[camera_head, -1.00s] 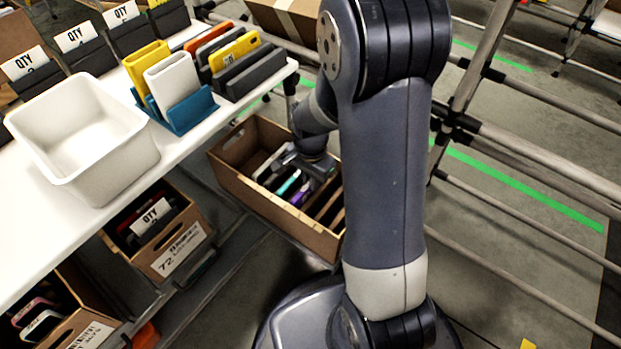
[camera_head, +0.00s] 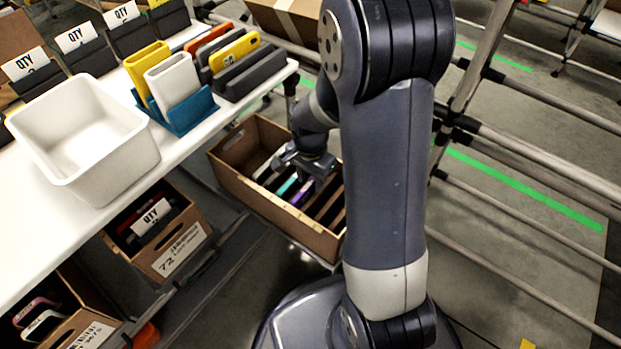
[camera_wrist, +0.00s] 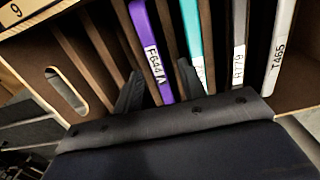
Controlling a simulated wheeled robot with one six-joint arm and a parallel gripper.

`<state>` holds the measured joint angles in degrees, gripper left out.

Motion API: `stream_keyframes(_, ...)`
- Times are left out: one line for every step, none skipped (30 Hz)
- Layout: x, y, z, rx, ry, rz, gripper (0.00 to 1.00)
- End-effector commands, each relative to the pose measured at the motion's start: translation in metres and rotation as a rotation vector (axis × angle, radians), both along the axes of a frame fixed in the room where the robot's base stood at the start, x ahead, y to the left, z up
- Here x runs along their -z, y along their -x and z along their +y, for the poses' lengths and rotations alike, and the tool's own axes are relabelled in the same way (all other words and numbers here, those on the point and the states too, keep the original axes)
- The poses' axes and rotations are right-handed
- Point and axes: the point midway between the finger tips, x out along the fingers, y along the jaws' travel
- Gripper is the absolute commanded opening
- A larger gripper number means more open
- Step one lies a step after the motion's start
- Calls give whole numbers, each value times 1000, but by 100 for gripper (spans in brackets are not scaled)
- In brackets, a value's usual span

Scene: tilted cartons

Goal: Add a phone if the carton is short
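The brown divided carton (camera_head: 292,222) sits tilted beside the white table. It holds a purple phone (camera_wrist: 150,50) labelled F64A, a teal phone (camera_wrist: 192,40), a grey phone (camera_wrist: 238,45) labelled A179 and a white phone (camera_wrist: 278,50) labelled T465. Slots left of the purple phone look empty in the wrist view. My gripper (camera_wrist: 159,66) is open, with one finger on each side of the purple phone's line and gaps to it. In the head view my gripper (camera_head: 305,165) is over the carton and hides part of its contents.
The white table holds a white bin (camera_head: 85,140), a teal holder (camera_head: 190,112) with yellow and white phones, and a dark rack with coloured phones. Smaller cartons (camera_head: 160,235) stand on the shelf below. Metal rails (camera_head: 520,150) run along the right.

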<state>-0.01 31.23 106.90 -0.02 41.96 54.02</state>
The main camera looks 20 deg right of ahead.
Motion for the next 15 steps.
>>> stream_keyframes(-11, -1, 0, 0, 0, -4, 39)
stream_keyframes(-17, -1, 0, 0, 0, -5, 39)
stream_keyframes(-25, -1, 0, 0, 0, -5, 39)
stream_keyframes(-32, -1, 0, 0, -1, -6, 39)
stream_keyframes(-38, -1, 0, 0, 0, -6, 39)
stream_keyframes(-47, -1, 0, 0, 0, -5, 39)
stream_keyframes(-53, -1, 0, 0, 0, -6, 39)
stream_keyframes(-59, -1, 0, 0, 0, -5, 39)
stream_keyframes(-67, -1, 0, 0, 0, -5, 39)
stream_keyframes(-72, -1, 0, 0, -1, -6, 39)
stream_keyframes(-77, -1, 0, 0, 0, -5, 39)
stream_keyframes(-83, -1, 0, 0, 0, -5, 39)
stream_keyframes(-87, -1, 0, 0, 0, -5, 39)
stream_keyframes(-90, -1, 0, 0, 0, -4, 39)
stream_keyframes(-94, -1, 0, 0, 0, -4, 39)
